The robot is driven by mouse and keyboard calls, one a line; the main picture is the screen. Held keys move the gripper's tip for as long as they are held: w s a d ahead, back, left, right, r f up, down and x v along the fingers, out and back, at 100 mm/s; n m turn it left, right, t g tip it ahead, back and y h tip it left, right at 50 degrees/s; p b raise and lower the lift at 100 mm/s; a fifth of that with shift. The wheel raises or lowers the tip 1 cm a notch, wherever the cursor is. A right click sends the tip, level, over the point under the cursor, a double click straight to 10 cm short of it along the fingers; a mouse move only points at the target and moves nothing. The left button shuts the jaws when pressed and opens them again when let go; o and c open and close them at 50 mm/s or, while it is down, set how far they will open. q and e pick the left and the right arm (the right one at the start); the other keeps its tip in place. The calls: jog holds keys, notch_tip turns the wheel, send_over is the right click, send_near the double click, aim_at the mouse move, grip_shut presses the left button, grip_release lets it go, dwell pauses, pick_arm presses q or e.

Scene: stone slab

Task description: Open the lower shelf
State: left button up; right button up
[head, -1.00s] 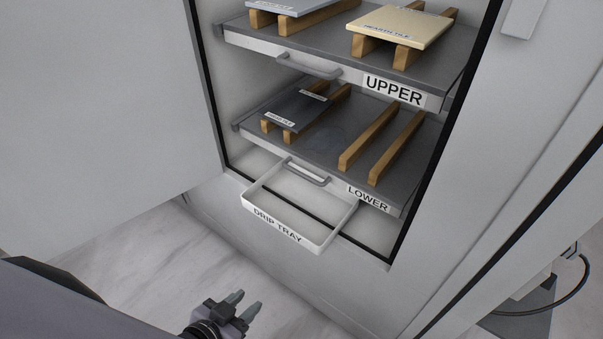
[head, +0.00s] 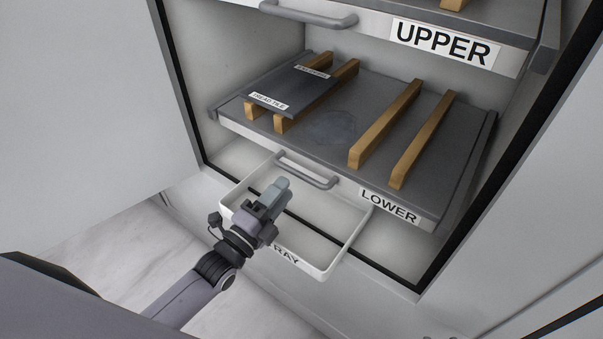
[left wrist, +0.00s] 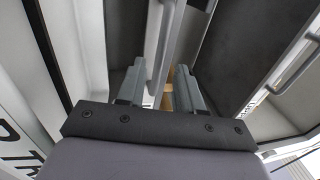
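The lower shelf (head: 330,128) is a grey slab tray with a white front edge, a "LOWER" label (head: 389,206) and a grey bar handle (head: 307,171). It sits inside the open cabinet. My left gripper (head: 281,184) is just below and in front of the handle's left part, over the drip tray. In the left wrist view its fingers (left wrist: 157,88) are apart, and a grey bar, apparently the handle (left wrist: 161,45), lies ahead of and partly between them. I cannot tell whether they touch it. My right gripper is not in view.
The white drip tray (head: 345,255) juts out below the lower shelf, partly hidden by my arm. A dark tile (head: 292,90) lies on wooden strips on that shelf; two bare strips (head: 385,125) are at right. The upper shelf (head: 530,60) is above. A door panel stands left.

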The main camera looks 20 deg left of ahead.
aim_at(297, 171)
pick_arm(q)
jog(key=shift+b+x, duration=0.3)
jog(key=shift+x, duration=2.8)
grip_shut()
